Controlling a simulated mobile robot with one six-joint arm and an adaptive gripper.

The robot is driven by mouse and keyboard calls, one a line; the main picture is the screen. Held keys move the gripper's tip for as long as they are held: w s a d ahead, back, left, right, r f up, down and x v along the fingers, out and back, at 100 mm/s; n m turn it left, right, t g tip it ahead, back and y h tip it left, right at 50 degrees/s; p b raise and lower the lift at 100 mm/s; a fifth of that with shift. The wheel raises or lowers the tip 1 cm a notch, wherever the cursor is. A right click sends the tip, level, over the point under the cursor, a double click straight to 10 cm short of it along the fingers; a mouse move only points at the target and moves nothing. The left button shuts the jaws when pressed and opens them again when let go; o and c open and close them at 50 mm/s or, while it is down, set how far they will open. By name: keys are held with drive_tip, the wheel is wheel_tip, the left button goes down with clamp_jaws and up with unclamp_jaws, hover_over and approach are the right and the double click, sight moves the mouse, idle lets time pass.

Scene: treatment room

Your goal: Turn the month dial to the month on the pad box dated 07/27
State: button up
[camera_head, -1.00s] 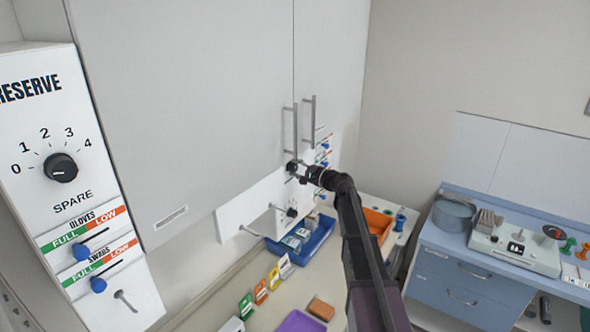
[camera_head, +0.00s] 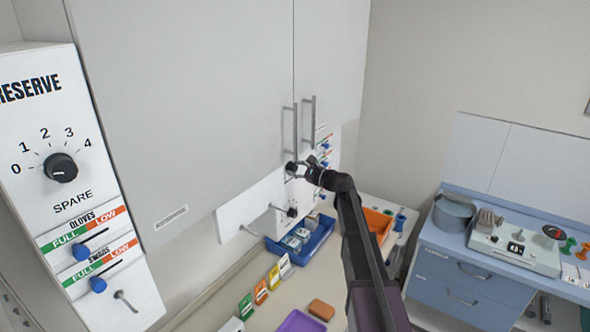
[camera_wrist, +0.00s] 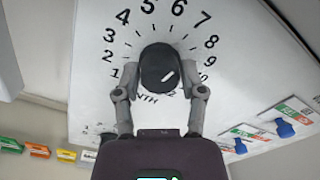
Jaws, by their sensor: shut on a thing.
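The month dial (camera_wrist: 158,64) is a round black knob on a white panel, with black numbers in an arc around it, in the wrist view. A short white mark on its face slants up to the right; I cannot tell for sure which number it points to. My gripper (camera_wrist: 160,78) is shut on the dial, one finger on each side, and partly covers the lettering below. In the head view, my gripper (camera_head: 299,169) is at the panel under the cabinet doors. Several small boxes (camera_head: 291,242) lie in a blue tray (camera_head: 318,241); their dates are too small to read.
Cabinet door handles (camera_head: 295,128) stick out just above my gripper. Blue sliders (camera_wrist: 285,128) are at the panel's lower right. Coloured boxes (camera_head: 261,290) stand in a row on the counter below. A reserve panel with a spare dial (camera_head: 61,167) is at the left.

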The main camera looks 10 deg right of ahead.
drive_tip(key=shift+w, duration=0.1)
idle(0.4)
drive_tip(key=o, duration=1.2)
drive_tip(key=shift+c, duration=0.2)
drive_tip(key=v, duration=1.2)
